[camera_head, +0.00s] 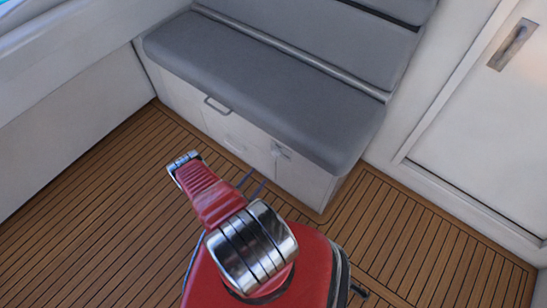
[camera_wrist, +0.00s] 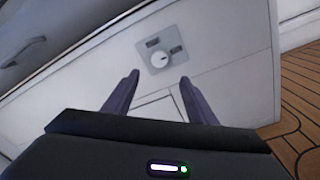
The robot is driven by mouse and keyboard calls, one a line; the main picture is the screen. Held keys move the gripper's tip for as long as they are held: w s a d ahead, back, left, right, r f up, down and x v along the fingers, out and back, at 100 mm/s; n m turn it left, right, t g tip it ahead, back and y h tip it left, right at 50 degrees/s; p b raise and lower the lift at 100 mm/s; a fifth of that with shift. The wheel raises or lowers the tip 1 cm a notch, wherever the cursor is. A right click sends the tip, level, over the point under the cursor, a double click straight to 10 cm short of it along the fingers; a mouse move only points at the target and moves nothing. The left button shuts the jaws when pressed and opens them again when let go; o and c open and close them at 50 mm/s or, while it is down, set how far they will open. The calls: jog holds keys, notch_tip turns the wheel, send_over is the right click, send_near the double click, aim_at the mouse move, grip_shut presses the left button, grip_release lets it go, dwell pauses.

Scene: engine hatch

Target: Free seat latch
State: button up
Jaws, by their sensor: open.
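The seat (camera_head: 265,85) is a grey-cushioned bench on a white base. On the base front is a small latch plate (camera_head: 281,151). In the wrist view the latch plate (camera_wrist: 161,50) is grey and square, with a round pale knob (camera_wrist: 160,59) and dark marks. My gripper (camera_head: 253,183) is in front of the base, below and left of the latch in the head view. In the wrist view my gripper (camera_wrist: 160,77) is open and empty. Its two dark fingers point toward the plate, with the knob just above the gap between their tips. I cannot tell the distance.
A metal bar handle (camera_head: 217,104) sits under the cushion's front edge, left of the latch; it also shows in the wrist view (camera_wrist: 26,52). A white door (camera_head: 490,130) stands at the right. The teak-striped floor (camera_head: 75,215) is clear at the left.

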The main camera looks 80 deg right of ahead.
aim_at(275, 156)
jog(key=shift+d, duration=0.15)
jog(key=shift+x, duration=6.75)
jog(key=shift+c, duration=0.7)
jog(key=shift+s+f, duration=0.1)
jog(key=c, duration=0.9)
jog(key=shift+s+d, duration=0.1)
